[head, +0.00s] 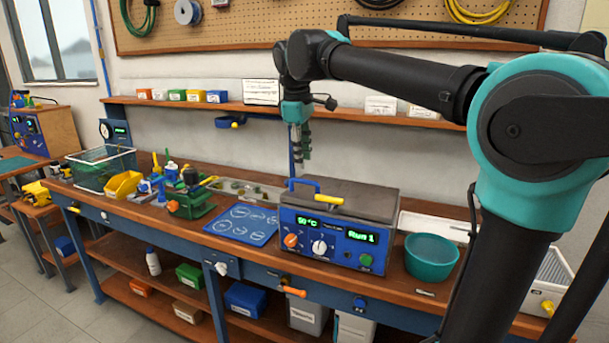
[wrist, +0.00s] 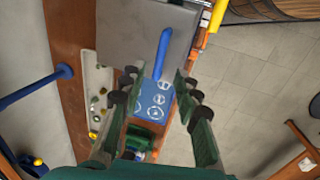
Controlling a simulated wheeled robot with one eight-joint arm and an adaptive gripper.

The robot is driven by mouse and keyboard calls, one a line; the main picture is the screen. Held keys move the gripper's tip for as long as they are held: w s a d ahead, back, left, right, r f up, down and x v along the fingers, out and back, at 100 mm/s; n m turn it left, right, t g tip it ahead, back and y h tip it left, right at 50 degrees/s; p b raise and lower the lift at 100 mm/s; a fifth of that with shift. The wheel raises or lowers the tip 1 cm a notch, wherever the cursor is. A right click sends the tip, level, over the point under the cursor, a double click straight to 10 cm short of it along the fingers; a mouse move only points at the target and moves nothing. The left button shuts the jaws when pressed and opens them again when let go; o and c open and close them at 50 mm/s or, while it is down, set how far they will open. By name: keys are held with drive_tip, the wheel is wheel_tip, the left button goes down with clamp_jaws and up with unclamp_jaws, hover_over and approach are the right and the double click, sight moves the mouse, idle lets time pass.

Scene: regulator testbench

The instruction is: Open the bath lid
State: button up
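The bath (head: 338,237) is a blue box with green displays, "50 °C" and "Run 1", and knobs on its front, standing on the workbench. Its grey lid (head: 353,200) lies flat on top, closed. A yellow handle (head: 329,201) sits at the lid's front edge. A blue bar handle (head: 303,184) stands at the bath's left end. The wrist view shows the grey lid (wrist: 140,30), the blue handle (wrist: 163,55) and the yellow handle (wrist: 218,14). My gripper (head: 303,157) hangs above and behind the bath's left end. Its green fingers (wrist: 157,90) are apart and empty.
A blue mat (head: 241,224) with printed circles and a tray of small parts (head: 247,190) lie left of the bath. A teal bowl (head: 431,257) stands close to its right. A shelf (head: 240,105) with small boxes runs along the wall behind my gripper.

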sight(304, 181)
drive_tip(key=shift+w+d+f, duration=0.1)
drive_tip(key=shift+w+f, duration=0.1)
drive_tip(key=shift+f, duration=0.85)
drive_tip(key=shift+w+d+f, duration=0.1)
drive_tip(key=shift+w+f, duration=0.05)
drive_tip(key=shift+f, duration=0.85)
drive_tip(key=shift+w+d+f, duration=0.1)
drive_tip(key=shift+w+f, duration=0.1)
drive_tip(key=shift+f, duration=0.85)
drive_tip(key=shift+a, duration=0.1)
clamp_jaws()
